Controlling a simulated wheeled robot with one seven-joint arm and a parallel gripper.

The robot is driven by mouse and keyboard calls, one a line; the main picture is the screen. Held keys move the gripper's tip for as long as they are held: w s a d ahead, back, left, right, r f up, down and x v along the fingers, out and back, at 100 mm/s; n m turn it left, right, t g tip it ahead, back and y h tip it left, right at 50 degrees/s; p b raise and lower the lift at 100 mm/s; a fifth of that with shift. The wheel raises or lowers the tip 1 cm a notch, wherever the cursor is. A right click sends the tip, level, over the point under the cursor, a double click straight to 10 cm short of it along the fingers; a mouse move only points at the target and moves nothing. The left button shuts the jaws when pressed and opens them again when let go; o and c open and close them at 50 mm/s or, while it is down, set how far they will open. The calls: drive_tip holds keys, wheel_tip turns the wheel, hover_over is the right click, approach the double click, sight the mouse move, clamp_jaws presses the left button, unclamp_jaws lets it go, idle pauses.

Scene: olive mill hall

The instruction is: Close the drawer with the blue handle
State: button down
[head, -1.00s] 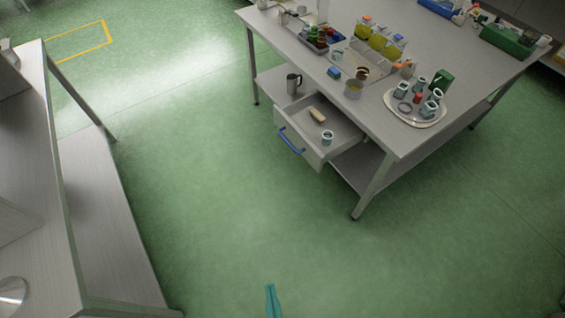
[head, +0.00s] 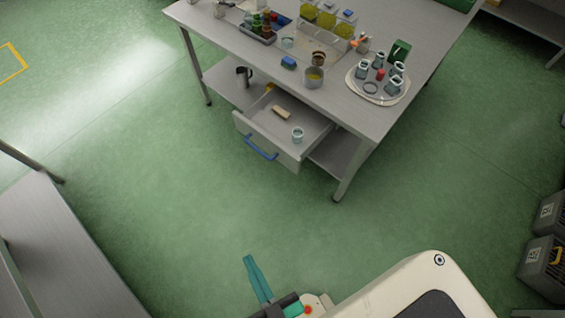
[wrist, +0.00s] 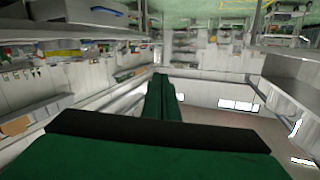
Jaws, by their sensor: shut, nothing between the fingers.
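The drawer (head: 262,128) with the blue handle (head: 261,149) is pulled out under the metal table (head: 330,98) in the head view. Inside it lie a tan block-like piece (head: 281,112) and a small light-blue cup (head: 297,135). My gripper (head: 250,262) shows at the bottom of the head view, with teal fingers shut and empty. It is well apart from the drawer, with open floor between them. In the wrist view my shut fingers (wrist: 162,95) point into the room.
A grey bench (head: 60,245) stands at the left. Grey crates (head: 546,268) stand at the right. The green floor before the drawer is clear.

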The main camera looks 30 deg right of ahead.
drive_tip(key=w+d+f+m+t+h, duration=0.1)
drive_tip(key=w+d+m+t+h, duration=0.1)
drive_tip(key=w+m+t+h, duration=0.3)
drive_tip(key=m+g+h, duration=1.2)
drive_tip(key=m+g, duration=0.4)
drive_tip(key=m, duration=0.9)
approach(292, 162)
drive_tip(key=x, duration=0.6)
drive_tip(key=shift+d, duration=0.25)
drive_tip(key=shift+w, duration=0.1)
